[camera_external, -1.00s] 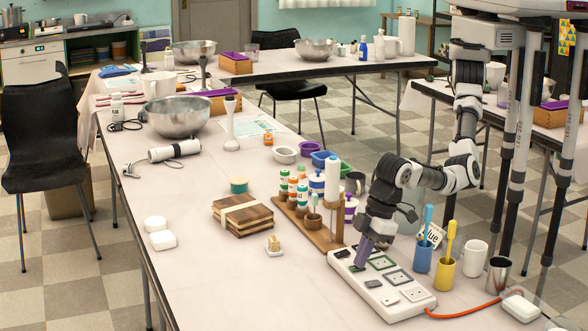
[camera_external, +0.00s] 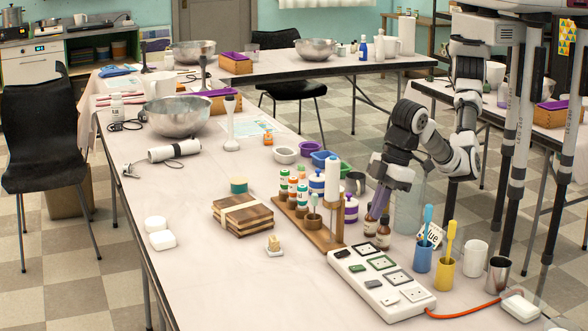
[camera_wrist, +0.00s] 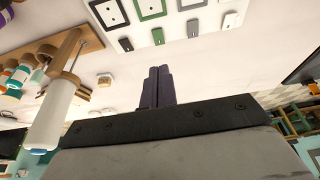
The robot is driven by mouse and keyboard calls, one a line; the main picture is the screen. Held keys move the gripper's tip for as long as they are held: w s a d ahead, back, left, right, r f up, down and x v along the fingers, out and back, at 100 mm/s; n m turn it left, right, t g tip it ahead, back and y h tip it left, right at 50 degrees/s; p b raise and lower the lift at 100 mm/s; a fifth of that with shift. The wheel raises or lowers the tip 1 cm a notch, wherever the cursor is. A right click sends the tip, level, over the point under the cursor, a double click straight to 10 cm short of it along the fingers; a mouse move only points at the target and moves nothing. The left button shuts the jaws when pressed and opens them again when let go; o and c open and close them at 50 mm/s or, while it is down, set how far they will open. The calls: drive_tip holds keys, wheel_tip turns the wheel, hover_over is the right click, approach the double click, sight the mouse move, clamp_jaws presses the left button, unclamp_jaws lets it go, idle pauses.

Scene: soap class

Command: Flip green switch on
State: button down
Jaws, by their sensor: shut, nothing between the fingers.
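A white power strip (camera_external: 348,270) lies on the table near its front right. Its green switch (camera_external: 358,268) sits in the switch row between the black one and a dark grey one. The green switch also shows in the wrist view (camera_wrist: 158,36), above my fingertips in the picture. Which way it is tilted is too small to tell. My gripper (camera_external: 376,212) has dark purple fingers, shut and empty. It is raised clear of the strip, behind it near two small brown bottles. The shut fingers (camera_wrist: 158,86) show in the wrist view pointing toward the switch row.
A wooden rack of paint bottles (camera_external: 325,240) stands left of my gripper. Brown bottles (camera_external: 384,233) stand just behind the strip. Blue (camera_external: 422,257) and yellow (camera_external: 444,273) cups with brushes stand right of it. An orange cord (camera_external: 470,311) leaves the strip. Table is free left of it.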

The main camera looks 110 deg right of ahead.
sight(352, 267)
drive_tip(key=shift+v, duration=0.85)
drive_tip(key=w+b, duration=0.1)
drive_tip(key=b, duration=0.7)
drive_tip(key=shift+w, duration=0.2)
drive_tip(key=shift+d+r, duration=0.1)
drive_tip(key=shift+r, duration=0.1)
drive_tip(key=shift+f, duration=0.1)
drive_tip(key=p+x, duration=0.1)
drive_tip(key=x, duration=0.3)
drive_tip(key=p+x, duration=0.1)
drive_tip(key=x, duration=0.4)
drive_tip(key=p+x, duration=0.1)
drive_tip(key=x, duration=0.3)
drive_tip(key=shift+s+f, duration=0.25)
drive_tip(key=shift+f, duration=0.25)
